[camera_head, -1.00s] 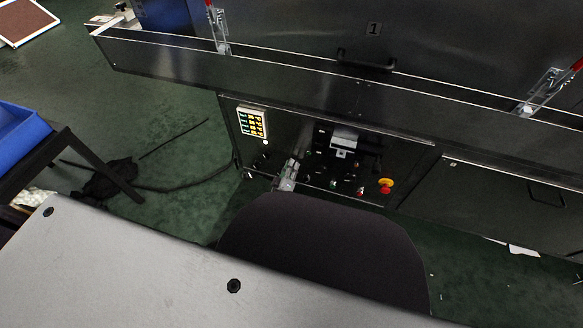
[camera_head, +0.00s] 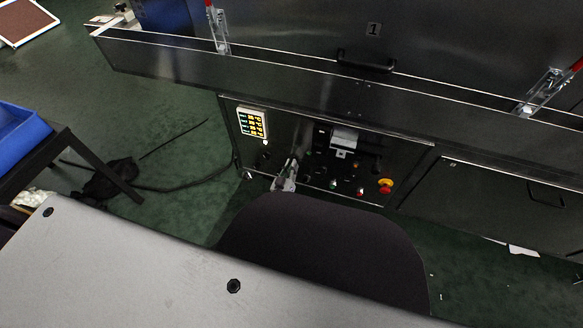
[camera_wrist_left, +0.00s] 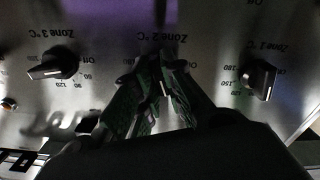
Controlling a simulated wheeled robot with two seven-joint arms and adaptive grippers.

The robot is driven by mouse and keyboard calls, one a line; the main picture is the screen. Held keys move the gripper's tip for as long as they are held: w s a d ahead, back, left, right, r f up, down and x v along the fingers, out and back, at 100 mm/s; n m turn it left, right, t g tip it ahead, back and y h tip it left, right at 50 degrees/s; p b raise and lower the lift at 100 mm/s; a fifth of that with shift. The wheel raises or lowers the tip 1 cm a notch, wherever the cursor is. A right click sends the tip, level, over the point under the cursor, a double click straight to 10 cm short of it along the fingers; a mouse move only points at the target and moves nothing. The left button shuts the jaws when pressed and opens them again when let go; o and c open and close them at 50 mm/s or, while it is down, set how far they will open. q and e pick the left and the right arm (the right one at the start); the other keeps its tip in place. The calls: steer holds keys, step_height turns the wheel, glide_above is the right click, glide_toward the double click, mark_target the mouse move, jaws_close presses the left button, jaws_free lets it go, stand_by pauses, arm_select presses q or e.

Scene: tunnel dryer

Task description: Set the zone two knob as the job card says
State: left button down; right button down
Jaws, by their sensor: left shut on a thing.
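The zone two knob (camera_wrist_left: 165,88) is in the middle of the left wrist view, under the upside-down "Zone 2 °C" label (camera_wrist_left: 153,37). Only a small part of it, with a light line, shows between my fingers, so its setting cannot be read. My left gripper (camera_wrist_left: 160,78) is shut on this knob. In the head view the left gripper (camera_head: 289,168) is at the lower left of the control panel (camera_head: 292,130), and the knob is hidden there. I cannot make out a readable job card. My right gripper is not in view.
The zone three knob (camera_wrist_left: 53,66) and zone one knob (camera_wrist_left: 261,80) flank my fingers. A lit display (camera_head: 252,124) sits above left, and a red-yellow emergency button (camera_head: 386,185) is at the right. A blue bin (camera_head: 18,130) stands at the far left.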

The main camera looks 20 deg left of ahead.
arm_select(q)
steer(key=shift+w+r, duration=0.2)
steer(key=shift+w, duration=0.05)
steer(key=c, duration=1.5)
jaws_free()
steer(key=shift+s+f, duration=0.1)
steer(key=shift+s, duration=0.05)
steer(key=s, duration=1.2)
steer(key=shift+a, duration=0.2)
steer(key=shift+w, duration=0.1)
